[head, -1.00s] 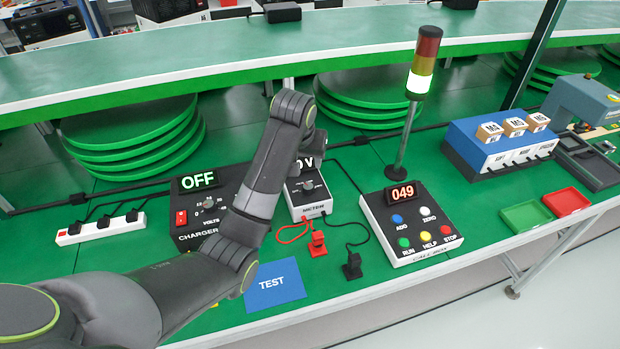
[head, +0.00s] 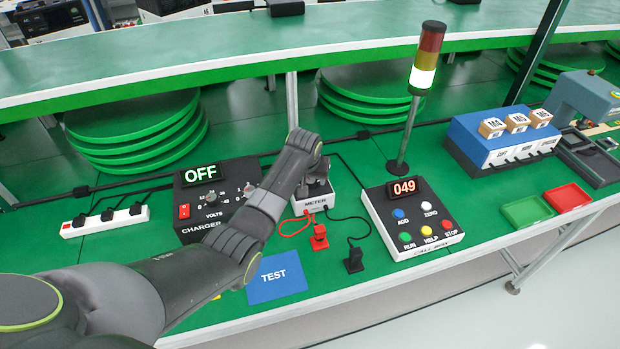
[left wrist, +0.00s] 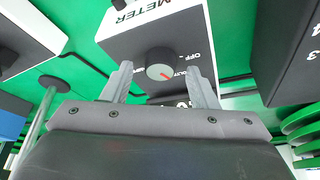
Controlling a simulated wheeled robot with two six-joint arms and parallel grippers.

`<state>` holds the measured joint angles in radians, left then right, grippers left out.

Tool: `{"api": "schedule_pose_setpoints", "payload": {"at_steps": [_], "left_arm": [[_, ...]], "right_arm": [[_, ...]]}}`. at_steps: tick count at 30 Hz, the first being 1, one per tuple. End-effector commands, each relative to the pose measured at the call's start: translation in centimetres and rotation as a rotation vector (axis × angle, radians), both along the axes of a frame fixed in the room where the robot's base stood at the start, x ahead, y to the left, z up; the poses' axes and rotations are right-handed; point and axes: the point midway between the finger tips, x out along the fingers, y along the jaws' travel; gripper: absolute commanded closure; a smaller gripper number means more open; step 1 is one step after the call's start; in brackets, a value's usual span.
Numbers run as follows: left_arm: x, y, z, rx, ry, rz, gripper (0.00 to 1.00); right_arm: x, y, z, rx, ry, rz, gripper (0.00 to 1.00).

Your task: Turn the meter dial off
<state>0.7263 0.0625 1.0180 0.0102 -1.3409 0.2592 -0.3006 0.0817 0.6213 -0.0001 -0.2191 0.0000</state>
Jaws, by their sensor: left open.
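The meter (head: 327,204) is a white and black box on the green bench, with red and black leads. In the left wrist view the meter (left wrist: 188,25) fills the top middle. Its dial (left wrist: 160,66) is a round grey knob with a red pointer mark, with OFF printed beside it. My left gripper (left wrist: 158,70) is open, with one finger on each side of the dial; I cannot tell whether they touch it. In the head view my left gripper (head: 316,184) is over the meter and hides its dial and display.
The charger (head: 215,200), its display reading OFF, stands left of the meter. The call box (head: 412,220) and signal tower (head: 427,60) stand to the right. Red (head: 319,238) and black (head: 353,260) plugs and a blue TEST mat (head: 277,279) lie in front.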

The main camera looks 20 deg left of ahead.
Motion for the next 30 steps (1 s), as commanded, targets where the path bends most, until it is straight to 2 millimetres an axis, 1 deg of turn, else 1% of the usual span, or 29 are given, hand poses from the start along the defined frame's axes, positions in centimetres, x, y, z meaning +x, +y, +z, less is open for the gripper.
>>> {"api": "schedule_pose_setpoints", "payload": {"at_steps": [5, 13, 23, 24, 30], "left_arm": [[0.22, 0.05, -0.57, 0.000, 0.000, 0.000, 0.47], [0.24, 0.05, -0.61, 0.000, 0.000, 0.000, 0.47], [0.22, 0.06, -0.60, 0.000, 0.000, 0.000, 0.90], [0.23, 0.06, -0.60, 0.000, 0.000, 0.000, 0.91], [0.23, 0.02, -0.55, 0.001, 0.000, 0.019, 0.91]], "right_arm": [[-0.29, 0.00, -0.07, 0.000, 0.005, 0.000, 0.64], [-0.28, 0.01, -0.07, 0.000, 0.005, 0.000, 0.64], [-0.15, 0.03, -0.07, 0.000, 0.004, 0.000, 0.64], [-0.13, 0.03, -0.07, 0.000, 0.003, 0.000, 0.64], [-0.04, 0.12, 0.12, 0.001, 0.002, 0.000, 0.64]]}}
